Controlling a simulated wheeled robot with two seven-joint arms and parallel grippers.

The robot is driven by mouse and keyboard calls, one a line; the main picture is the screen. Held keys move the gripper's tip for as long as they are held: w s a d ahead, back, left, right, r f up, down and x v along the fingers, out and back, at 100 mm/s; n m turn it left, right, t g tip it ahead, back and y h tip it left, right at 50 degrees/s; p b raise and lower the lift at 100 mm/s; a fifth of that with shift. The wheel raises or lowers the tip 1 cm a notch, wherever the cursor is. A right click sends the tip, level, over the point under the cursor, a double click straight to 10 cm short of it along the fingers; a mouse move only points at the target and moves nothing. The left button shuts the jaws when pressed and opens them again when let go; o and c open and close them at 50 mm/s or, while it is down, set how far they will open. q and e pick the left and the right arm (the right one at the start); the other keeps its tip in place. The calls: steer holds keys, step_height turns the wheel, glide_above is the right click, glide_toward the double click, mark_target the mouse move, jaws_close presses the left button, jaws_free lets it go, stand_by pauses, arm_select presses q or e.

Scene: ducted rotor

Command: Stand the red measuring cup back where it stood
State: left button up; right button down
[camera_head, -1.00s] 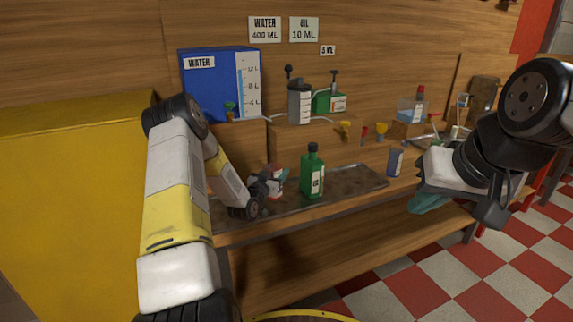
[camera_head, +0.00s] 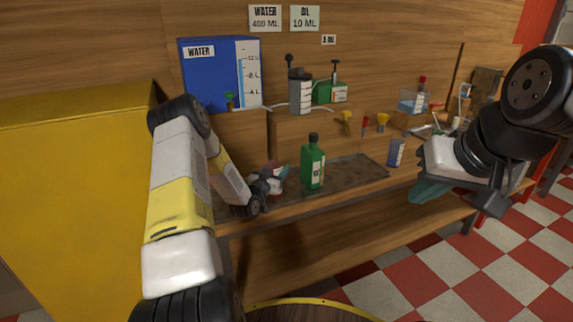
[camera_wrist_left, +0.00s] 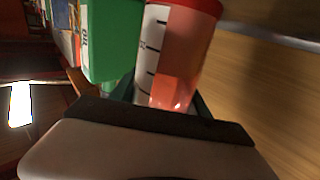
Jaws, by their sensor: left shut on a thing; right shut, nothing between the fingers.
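My left gripper (camera_head: 275,178) is shut on the red measuring cup (camera_head: 274,188), over the left part of the bench tray. The cup is small and partly hidden by the fingers there. In the left wrist view the cup (camera_wrist_left: 183,50) is translucent red with a white scale strip and a darker red rim, held between the teal fingers. I cannot tell whether its base touches the tray. My right gripper (camera_head: 430,190) is shut and empty, in front of the bench at the right.
A green bottle (camera_head: 313,165) stands close to the right of the held cup; it also shows in the left wrist view (camera_wrist_left: 112,38). A blue cup (camera_head: 396,153) stands further right. The tray (camera_head: 355,170) is clear right of the bottle. Behind are a blue water tank (camera_head: 208,75), pumps and funnels.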

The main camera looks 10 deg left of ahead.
arm_select(q)
steer(key=shift+f, duration=0.5)
steer(key=o, duration=1.7)
steer(key=shift+s, duration=0.1)
